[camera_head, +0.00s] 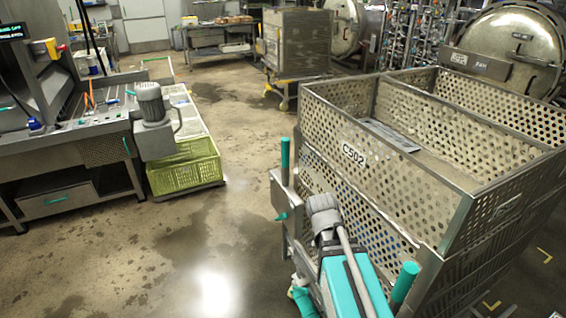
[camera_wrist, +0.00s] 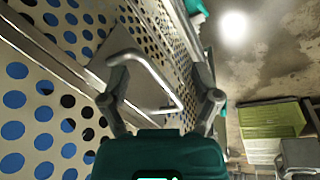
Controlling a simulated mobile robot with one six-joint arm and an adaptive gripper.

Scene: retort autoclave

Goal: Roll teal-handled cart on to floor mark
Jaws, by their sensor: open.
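The cart (camera_head: 455,215) is a large perforated metal basket cart labelled CS02, standing at the right in the head view. Its teal handle grips stand upright at its near end, one at the left (camera_head: 285,153) and one lower right (camera_head: 405,283). Yellow corner marks (camera_head: 545,256) lie on the floor to its right. My gripper (camera_wrist: 160,80) is open in the wrist view, close to the cart's perforated wall (camera_wrist: 45,100). A grey bent bar shows between the fingers; I cannot tell whether they touch it. My arm hides part of the cart's near end in the head view.
A green crate (camera_head: 187,172) sits beside a workbench (camera_head: 70,142) at the left. Another cart (camera_head: 297,45) with yellow parts stands at the back. A round autoclave door (camera_head: 515,45) is behind the cart. Wet open floor lies between bench and cart.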

